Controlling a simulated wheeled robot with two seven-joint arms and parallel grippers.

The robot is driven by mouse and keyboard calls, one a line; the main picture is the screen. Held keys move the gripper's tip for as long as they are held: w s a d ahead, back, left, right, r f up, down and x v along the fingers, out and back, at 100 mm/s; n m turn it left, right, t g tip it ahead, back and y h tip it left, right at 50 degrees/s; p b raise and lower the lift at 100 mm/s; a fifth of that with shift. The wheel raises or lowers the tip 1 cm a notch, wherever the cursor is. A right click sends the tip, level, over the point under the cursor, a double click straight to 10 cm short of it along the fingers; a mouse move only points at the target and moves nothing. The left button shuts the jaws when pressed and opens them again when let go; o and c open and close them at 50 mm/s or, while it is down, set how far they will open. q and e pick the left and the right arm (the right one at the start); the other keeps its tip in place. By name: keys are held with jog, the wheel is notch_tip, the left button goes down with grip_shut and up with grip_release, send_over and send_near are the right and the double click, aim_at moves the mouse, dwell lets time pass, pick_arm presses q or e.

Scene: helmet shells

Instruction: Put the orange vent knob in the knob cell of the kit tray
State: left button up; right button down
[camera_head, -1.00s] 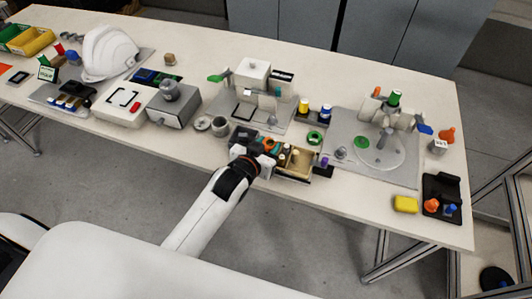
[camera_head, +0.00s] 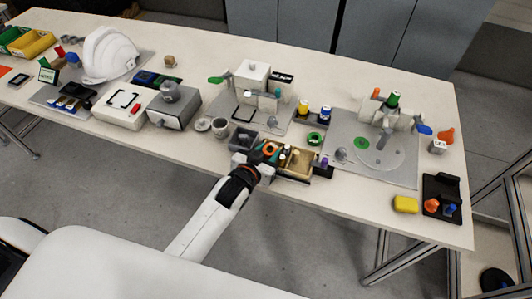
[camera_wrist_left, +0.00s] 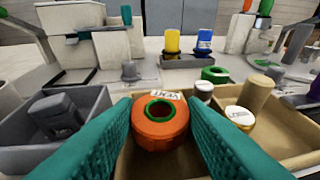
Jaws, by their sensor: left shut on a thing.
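The orange vent knob (camera_wrist_left: 160,122), with a green ring around its dark centre hole and a white label, is between the teal fingers of my left gripper (camera_wrist_left: 160,130). The gripper is shut on it. In the head view the knob (camera_head: 268,149) shows at the tip of my left gripper (camera_head: 264,160), at the kit tray. The tray has a grey compartment (camera_wrist_left: 92,98) on the left and a tan one (camera_wrist_left: 290,150) on the right. The knob is over or in the tan part between them; I cannot tell whether it touches the floor. My right gripper is not in view.
A dark grey part (camera_wrist_left: 58,115) lies in the grey compartment. A white-capped piece (camera_wrist_left: 240,117) and a tan cylinder (camera_wrist_left: 258,95) stand right of the knob. A green ring (camera_wrist_left: 215,74) and yellow (camera_wrist_left: 172,40) and blue (camera_wrist_left: 204,40) bottles are behind the tray.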

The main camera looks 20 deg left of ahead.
pick_arm(q)
jog(key=o, duration=0.7)
jog(key=shift+s+d+f+g, duration=0.15)
jog(key=shift+s+f, duration=0.1)
jog(key=shift+f, duration=0.4)
jog(key=shift+s+a+f+g, duration=0.1)
jog(key=shift+s+f+g, duration=0.1)
jog(key=shift+f, duration=0.4)
jog(key=shift+r, duration=0.3)
jog(key=v, duration=0.5)
jog(key=r+v, duration=0.1)
jog(key=v, duration=0.5)
jog(key=shift+s+r, duration=0.1)
